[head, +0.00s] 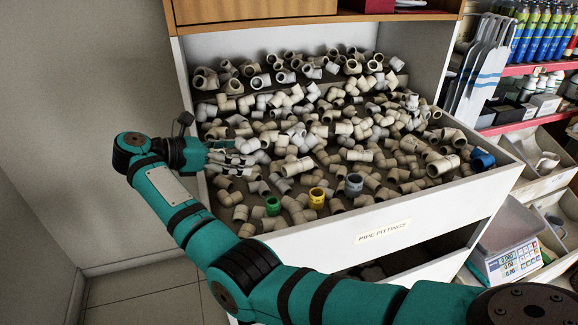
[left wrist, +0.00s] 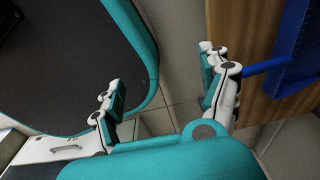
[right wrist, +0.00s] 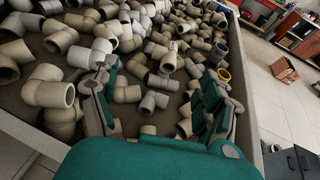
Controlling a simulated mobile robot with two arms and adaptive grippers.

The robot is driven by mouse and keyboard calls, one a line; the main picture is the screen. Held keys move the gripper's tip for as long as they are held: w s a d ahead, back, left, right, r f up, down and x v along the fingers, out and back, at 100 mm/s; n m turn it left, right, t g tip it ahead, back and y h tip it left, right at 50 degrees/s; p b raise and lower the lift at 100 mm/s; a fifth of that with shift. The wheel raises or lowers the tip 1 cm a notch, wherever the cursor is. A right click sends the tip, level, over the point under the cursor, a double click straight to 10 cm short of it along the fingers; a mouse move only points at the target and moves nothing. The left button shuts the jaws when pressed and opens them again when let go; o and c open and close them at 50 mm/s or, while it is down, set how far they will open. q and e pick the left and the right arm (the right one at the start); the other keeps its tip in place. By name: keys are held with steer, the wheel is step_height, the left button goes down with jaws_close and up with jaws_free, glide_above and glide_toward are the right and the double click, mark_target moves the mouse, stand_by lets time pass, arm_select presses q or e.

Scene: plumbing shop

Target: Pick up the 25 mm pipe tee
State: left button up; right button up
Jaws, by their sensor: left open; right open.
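My right gripper (head: 236,152) reaches in over the left part of a bin heaped with pale pipe fittings. In the right wrist view its fingers (right wrist: 155,85) are open and apart, with nothing gripped. Between and beyond them lie beige and grey fittings, including a short angled piece (right wrist: 153,101). Elbows, sockets and possibly tees are mixed together, and I cannot tell which is the 25 mm pipe tee. The right fingers hide part of the heap. My left gripper (left wrist: 162,80) is open and empty above the floor, and is not in the head view.
The white bin front (head: 440,212) carries a "PIPE FITTINGS" label. Green (head: 273,206), yellow (head: 317,198) and blue (head: 482,159) fittings stand out in the heap. A wall rises at left. Shelves and a scale (head: 510,262) stand at right. A blue item (left wrist: 294,50) is near my left gripper.

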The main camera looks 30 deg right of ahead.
steer(key=shift+s+f, duration=0.1)
steer(key=shift+s, duration=0.05)
steer(key=p, duration=0.5)
glide_toward(294, 160)
steer(key=x, duration=0.4)
steer(key=shift+w+d, duration=0.35)
steer(key=shift+d, duration=0.1)
steer(key=shift+d+f, duration=0.1)
steer(key=shift+d, duration=0.35)
steer(key=p+x, duration=0.1)
steer(key=x, duration=0.1)
steer(key=p+x, duration=0.2)
steer(key=shift+s+d+f, duration=0.1)
steer(key=shift+s, duration=0.3)
steer(key=shift+d+f, duration=0.3)
steer(key=shift+a, duration=0.1)
steer(key=shift+c, duration=0.2)
steer(key=c, duration=1.1)
